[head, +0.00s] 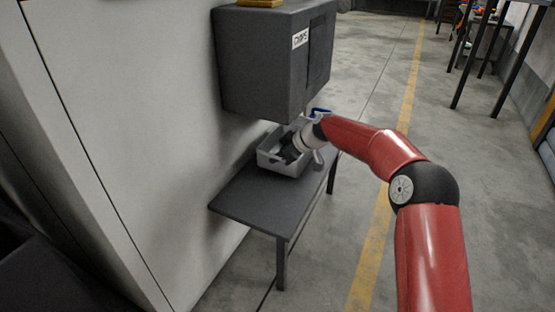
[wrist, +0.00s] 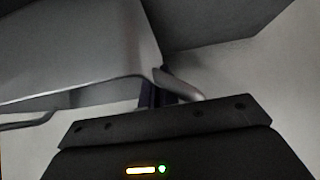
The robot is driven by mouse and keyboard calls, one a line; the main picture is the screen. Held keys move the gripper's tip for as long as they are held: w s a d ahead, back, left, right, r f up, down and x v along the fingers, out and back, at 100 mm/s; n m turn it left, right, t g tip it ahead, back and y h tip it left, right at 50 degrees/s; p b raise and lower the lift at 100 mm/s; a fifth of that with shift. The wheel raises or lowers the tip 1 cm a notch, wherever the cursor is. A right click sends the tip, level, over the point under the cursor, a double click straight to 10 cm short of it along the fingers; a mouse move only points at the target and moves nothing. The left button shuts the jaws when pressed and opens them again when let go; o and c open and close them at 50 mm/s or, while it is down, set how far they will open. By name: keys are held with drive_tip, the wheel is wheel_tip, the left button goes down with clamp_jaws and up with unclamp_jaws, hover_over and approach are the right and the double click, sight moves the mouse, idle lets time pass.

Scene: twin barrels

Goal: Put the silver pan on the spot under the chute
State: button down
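The silver pan (head: 268,163) is a light grey, open-topped tray with low walls. In the head view it sits at the far end of a dark bench, below the dark chute box (head: 262,62). My gripper (head: 287,158) reaches in from the right, low over the pan. In the wrist view the pan's smooth side (wrist: 85,55) fills the upper left. My gripper's fingers (wrist: 158,95) are close together at a rounded grey handle at the pan's corner and appear closed on it. The spot under the chute is hidden by the pan and my wrist.
The dark bench (head: 262,205) has a clear near half. A pale wall or cabinet (head: 120,120) stands along the left. The concrete floor with a yellow line (head: 377,225) is open on the right. Dark-legged tables (head: 480,65) stand at the back right.

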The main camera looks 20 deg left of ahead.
drive_tip(key=c, duration=2.1)
unclamp_jaws()
drive_tip(key=shift+f, duration=0.15)
drive_tip(key=o, duration=0.4)
drive_tip(key=w+p+v, duration=0.1)
drive_tip(key=v, duration=1)
drive_tip(key=s+d+r+m+t+h, duration=0.2)
drive_tip(key=s+d+r+m+h, duration=0.4)
drive_tip(key=s+d, duration=0.6)
drive_tip(key=s+d+m+t+h, duration=0.1)
drive_tip(key=s+d+m, duration=0.2)
drive_tip(key=s+d, duration=0.5)
drive_tip(key=s+d+m+t+h, duration=0.1)
drive_tip(key=s+d+m, duration=0.3)
drive_tip(key=s+d, duration=0.4)
drive_tip(key=s+d+m+h, duration=0.1)
drive_tip(key=s+d+m, duration=0.3)
drive_tip(key=s+d, duration=0.4)
drive_tip(key=shift+s+f+t, duration=0.4)
drive_tip(key=shift+s, duration=0.2)
